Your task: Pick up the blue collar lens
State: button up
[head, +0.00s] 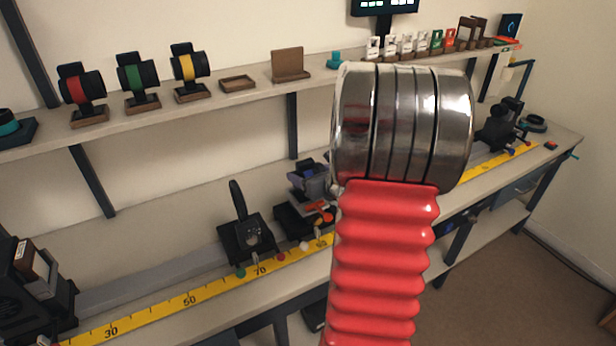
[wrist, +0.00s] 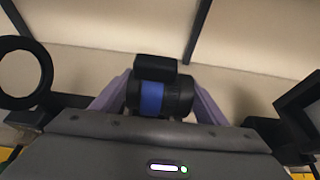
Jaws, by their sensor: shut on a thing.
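The blue collar lens (wrist: 152,99) is a black barrel with a blue band, in the middle of the wrist view. My gripper (wrist: 158,92) has one purple finger on each side of it and is shut on it. A black block covers the top of the lens, and my gripper's dark body hides its lower part. I cannot tell whether the lens still touches a support. In the head view my red and metal arm fills the centre; I cannot clearly make out the lens there.
Red (head: 81,88), green (head: 137,78) and yellow (head: 188,66) collar lenses stand on the wall shelf (head: 215,103). A black device with a lever (head: 246,240) stands on the bench by a yellow ruler (head: 190,299). A black ring (wrist: 46,72) is left of the lens.

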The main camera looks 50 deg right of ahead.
jog(key=shift+r, duration=0.15)
notch_tip(320, 180, up, 10)
jog(key=shift+f, duration=0.1)
dwell(0.4)
dwell(0.5)
